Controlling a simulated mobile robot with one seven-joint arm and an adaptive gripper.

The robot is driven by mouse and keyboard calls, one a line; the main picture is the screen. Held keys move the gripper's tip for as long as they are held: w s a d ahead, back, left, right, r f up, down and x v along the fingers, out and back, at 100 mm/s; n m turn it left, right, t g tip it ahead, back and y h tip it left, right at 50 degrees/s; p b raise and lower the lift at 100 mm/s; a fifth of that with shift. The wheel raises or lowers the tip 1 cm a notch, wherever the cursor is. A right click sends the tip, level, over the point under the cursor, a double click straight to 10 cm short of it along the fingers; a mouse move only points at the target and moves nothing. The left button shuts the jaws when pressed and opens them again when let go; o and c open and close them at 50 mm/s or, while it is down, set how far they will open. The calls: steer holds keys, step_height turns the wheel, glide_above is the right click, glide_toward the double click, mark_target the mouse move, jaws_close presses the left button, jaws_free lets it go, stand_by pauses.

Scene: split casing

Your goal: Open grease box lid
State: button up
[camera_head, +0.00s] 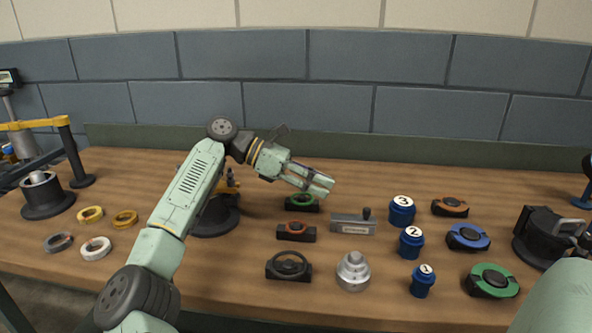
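A low grey metal box (351,224) with a black knob at the right of its top and a small label on its front stands mid-table. It looks like the grease box, and its lid appears to be on. My gripper (326,186) is in the air above and behind the box, a little to its left, with its fingers pointing right and slightly down. It touches nothing that I can see. The fingers lie close together in this view, and I cannot tell how far apart they are. Nothing shows between them.
Blue numbered canisters (411,243) stand right of the box. A stepped metal piece (353,271) is in front. Dark holders with a red ring (296,232) and a green ring (302,202) are left and behind. Loose rings (96,248) lie far left. A green-ringed casing part (492,280) is right.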

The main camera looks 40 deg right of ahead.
steer(key=v, duration=0.9)
steer(key=shift+a+r, duration=0.1)
